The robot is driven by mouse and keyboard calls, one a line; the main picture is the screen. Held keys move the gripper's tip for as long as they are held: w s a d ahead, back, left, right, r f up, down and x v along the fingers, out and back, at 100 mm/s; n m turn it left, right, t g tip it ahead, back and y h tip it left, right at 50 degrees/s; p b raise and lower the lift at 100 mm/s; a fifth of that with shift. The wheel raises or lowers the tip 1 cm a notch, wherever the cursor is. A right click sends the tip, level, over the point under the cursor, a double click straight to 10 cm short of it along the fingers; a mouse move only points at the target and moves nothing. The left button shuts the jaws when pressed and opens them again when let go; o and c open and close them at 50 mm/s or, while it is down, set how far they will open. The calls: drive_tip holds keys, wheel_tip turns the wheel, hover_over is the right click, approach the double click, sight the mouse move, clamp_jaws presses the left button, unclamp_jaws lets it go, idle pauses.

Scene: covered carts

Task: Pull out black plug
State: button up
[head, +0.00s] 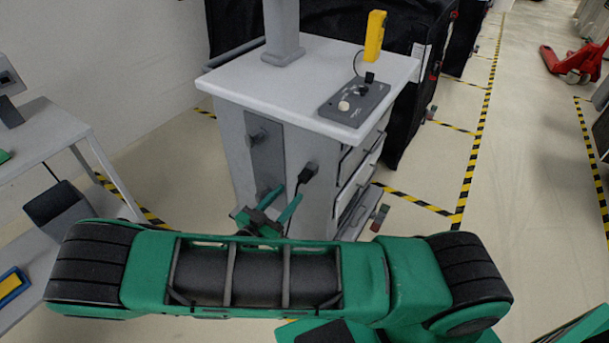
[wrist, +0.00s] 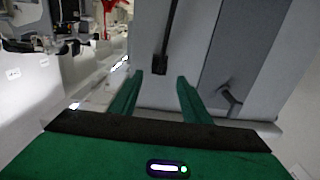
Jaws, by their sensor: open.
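The black plug (head: 306,174) sits at the side of the grey cart (head: 240,150), near its front corner, with a dark cable hanging from it. In the wrist view the plug (wrist: 160,66) lies between and just beyond the two green fingertips, its cable running up the picture. My gripper (head: 270,208) is open in front of the cart's side, just below and left of the plug in the head view. In the wrist view my gripper (wrist: 159,77) has a finger on each side of the plug, with visible gaps. Whether the fingertips reach past the plug's end cannot be told.
A control box (head: 355,106) and a yellow handheld device (head: 375,36) are on the cart top. Another grey knob (head: 257,134) sticks out of the cart's side panel. A grey table (head: 40,130) stands at left. Black covered carts (head: 400,80) stand behind; floor is open at right.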

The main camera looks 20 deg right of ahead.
sight(303, 182)
drive_tip(key=shift+x, duration=4.4)
clamp_jaws()
drive_tip(key=shift+v, duration=2.95)
